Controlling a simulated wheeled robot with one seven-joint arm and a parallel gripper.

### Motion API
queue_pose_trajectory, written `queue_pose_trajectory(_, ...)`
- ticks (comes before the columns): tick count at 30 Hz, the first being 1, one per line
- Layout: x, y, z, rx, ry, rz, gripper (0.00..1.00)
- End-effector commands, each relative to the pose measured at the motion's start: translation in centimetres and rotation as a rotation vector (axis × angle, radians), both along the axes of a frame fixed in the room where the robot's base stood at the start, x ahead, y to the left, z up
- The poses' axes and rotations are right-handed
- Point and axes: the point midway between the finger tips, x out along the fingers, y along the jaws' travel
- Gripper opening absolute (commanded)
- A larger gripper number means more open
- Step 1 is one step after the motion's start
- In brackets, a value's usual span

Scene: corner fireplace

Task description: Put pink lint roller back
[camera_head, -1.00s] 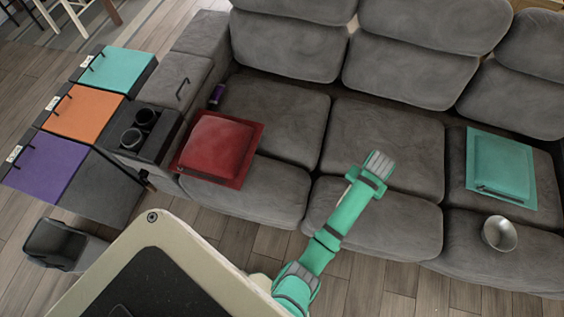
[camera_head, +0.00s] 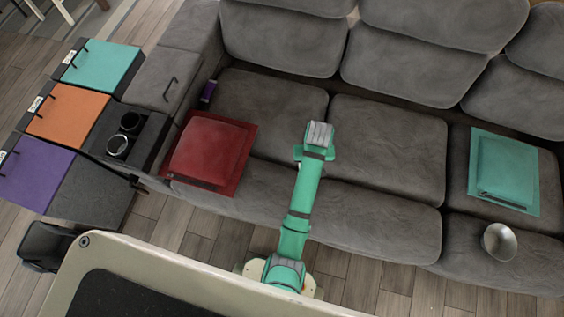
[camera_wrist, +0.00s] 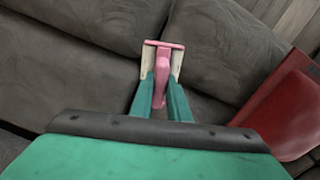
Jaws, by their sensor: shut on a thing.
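The pink lint roller (camera_wrist: 162,72) shows in the wrist view, between the two fingers of my gripper (camera_wrist: 161,78). My gripper is shut on its pink handle, with the crosspiece at the far end beyond the fingertips. In the head view my green arm reaches over the middle of the grey sofa (camera_head: 388,150), with the wrist right of the red cushion. The lint roller and the fingers are hidden there behind my arm. In the wrist view the roller is seen against the sofa cushions; its height above them is unclear.
The red cushion (camera_head: 211,150) lies left on the seat, with a small purple item (camera_head: 208,91) behind it. A teal cushion (camera_head: 503,165) and metal bowl (camera_head: 498,241) are at right. The armrest console has cup holders (camera_head: 118,145); teal, orange and purple lidded boxes (camera_head: 68,113) stand left.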

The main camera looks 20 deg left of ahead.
Motion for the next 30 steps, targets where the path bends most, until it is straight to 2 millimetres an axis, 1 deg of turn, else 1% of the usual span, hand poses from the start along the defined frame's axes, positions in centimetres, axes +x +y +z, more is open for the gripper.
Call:
queue_pose_trajectory(1, -2.2, 0.6, 0.0, 0.002, 0.003, 0.087, 0.00)
queue_pose_trajectory(3, -4.9, 2.0, 0.4, 0.005, 0.001, 0.233, 0.00)
queue_pose_trajectory(5, -7.2, 3.3, 0.9, 0.005, 0.001, 0.355, 0.00)
queue_pose_trajectory(6, -8.6, 4.3, 1.3, 0.006, 0.001, 0.432, 0.00)
queue_pose_trajectory(9, -11.8, 6.8, 2.6, 0.006, -0.001, 0.610, 0.00)
queue_pose_trajectory(12, -14.1, 9.0, 4.0, 0.005, -0.003, 0.749, 0.00)
queue_pose_trajectory(15, -15.4, 10.3, 5.0, 0.003, -0.003, 0.836, 0.00)
queue_pose_trajectory(18, -16.0, 11.0, 5.5, 0.001, -0.002, 0.879, 0.00)
queue_pose_trajectory(23, -16.1, 10.9, 5.4, -0.004, 0.003, 0.895, 0.00)
queue_pose_trajectory(30, -15.5, 10.5, 4.9, -0.007, 0.006, 0.895, 0.00)
